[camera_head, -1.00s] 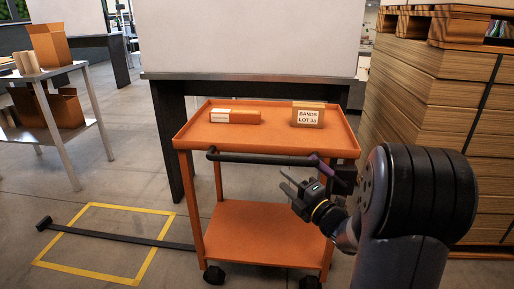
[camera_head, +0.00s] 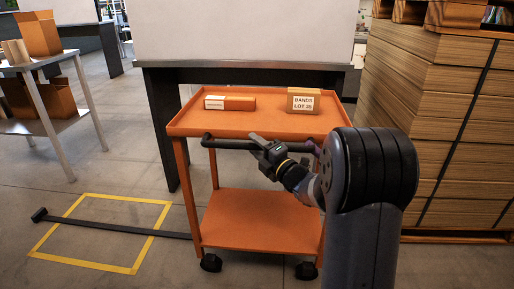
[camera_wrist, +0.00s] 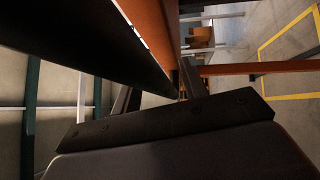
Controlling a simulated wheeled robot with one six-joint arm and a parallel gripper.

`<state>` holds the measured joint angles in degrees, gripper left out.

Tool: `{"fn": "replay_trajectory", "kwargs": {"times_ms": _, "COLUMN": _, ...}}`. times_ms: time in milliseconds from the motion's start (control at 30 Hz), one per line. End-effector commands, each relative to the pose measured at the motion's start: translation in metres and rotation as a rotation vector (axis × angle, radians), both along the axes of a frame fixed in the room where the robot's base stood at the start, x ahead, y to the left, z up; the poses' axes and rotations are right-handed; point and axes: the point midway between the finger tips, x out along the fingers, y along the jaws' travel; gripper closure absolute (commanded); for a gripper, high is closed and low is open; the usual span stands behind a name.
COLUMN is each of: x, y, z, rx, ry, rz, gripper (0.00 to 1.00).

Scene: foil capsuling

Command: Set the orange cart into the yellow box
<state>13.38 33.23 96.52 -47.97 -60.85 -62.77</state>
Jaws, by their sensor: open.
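The orange cart (camera_head: 256,125) stands on the floor in the middle of the head view, with a dark handle bar (camera_head: 228,144) along its near top edge. The yellow box (camera_head: 104,197) is a taped outline on the floor to the cart's left, with no cart in it. Its corner shows in the wrist view (camera_wrist: 290,31). My gripper (camera_head: 258,143) is open at the handle bar. In the wrist view the dark bar (camera_wrist: 110,45) runs down toward the open fingers; I cannot tell whether it lies fully between them.
A long dark strip (camera_head: 115,225) lies across the yellow outline toward the cart. Two small cartons (camera_head: 229,103) (camera_head: 304,101) sit on the cart's top tray. A dark bench (camera_head: 165,125) stands behind it, stacked boards (camera_head: 440,110) right, a grey shelf table (camera_head: 78,117) left.

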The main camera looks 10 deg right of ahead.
Motion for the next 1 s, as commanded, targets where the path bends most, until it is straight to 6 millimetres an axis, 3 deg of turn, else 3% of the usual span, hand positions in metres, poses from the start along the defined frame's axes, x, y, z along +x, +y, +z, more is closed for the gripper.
{"fn": "replay_trajectory", "kwargs": {"times_ms": 167, "x": -0.0002, "y": -0.0001, "z": 0.0, "rx": 0.0, "ry": 0.0, "rz": 0.0, "gripper": 0.6}}
{"fn": "replay_trajectory", "kwargs": {"times_ms": 633, "x": -0.0003, "y": -0.0002, "z": -0.0003, "rx": 0.0, "ry": 0.0, "rz": 0.0, "gripper": 0.99}}
{"fn": "replay_trajectory", "kwargs": {"times_ms": 1000, "x": 0.0001, "y": 0.0003, "z": -0.0007, "rx": 0.0, "ry": 0.001, "rz": 0.0, "gripper": 1.0}}
